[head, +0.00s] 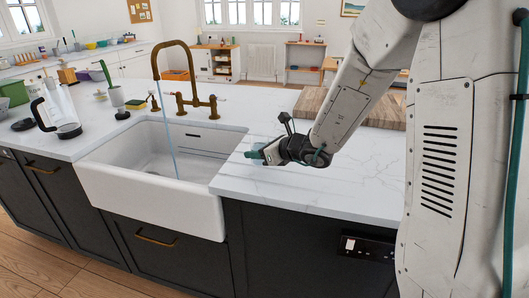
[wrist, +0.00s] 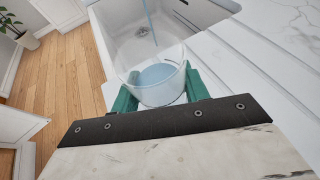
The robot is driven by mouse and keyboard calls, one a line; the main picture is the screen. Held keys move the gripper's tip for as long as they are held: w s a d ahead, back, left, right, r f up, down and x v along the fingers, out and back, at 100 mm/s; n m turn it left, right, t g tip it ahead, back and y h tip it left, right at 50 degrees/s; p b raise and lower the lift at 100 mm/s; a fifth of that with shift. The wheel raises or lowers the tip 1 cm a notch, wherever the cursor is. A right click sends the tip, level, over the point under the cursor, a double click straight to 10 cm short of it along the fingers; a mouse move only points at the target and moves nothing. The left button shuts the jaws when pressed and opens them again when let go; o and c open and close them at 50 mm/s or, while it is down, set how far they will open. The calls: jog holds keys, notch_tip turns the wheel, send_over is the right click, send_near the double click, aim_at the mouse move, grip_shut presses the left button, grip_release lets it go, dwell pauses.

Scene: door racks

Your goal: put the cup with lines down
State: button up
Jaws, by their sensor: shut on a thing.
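My gripper (head: 258,153) is over the white counter, just right of the sink. In the wrist view its green fingers (wrist: 158,88) are shut on a clear cup (wrist: 150,58), one on each side. The cup has a wide round rim and pale blue liquid in its lower part. I cannot make out lines on its wall. In the head view the cup is mostly hidden by the gripper. I cannot tell whether its base touches the counter.
Water (head: 168,130) runs from the brass faucet (head: 176,44) into the white sink (head: 100,168). Clear marble counter (head: 340,188) lies right of the sink, with a wooden board (head: 378,112) behind. A glass jug (head: 66,105) stands left of the sink.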

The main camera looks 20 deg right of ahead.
jog(key=shift+w+d, duration=0.2)
jog(key=shift+w, duration=0.35)
jog(key=shift+f, duration=1.75)
jog(key=shift+f, duration=0.15)
jog(key=o, duration=1.1)
jog(key=shift+c, duration=0.2)
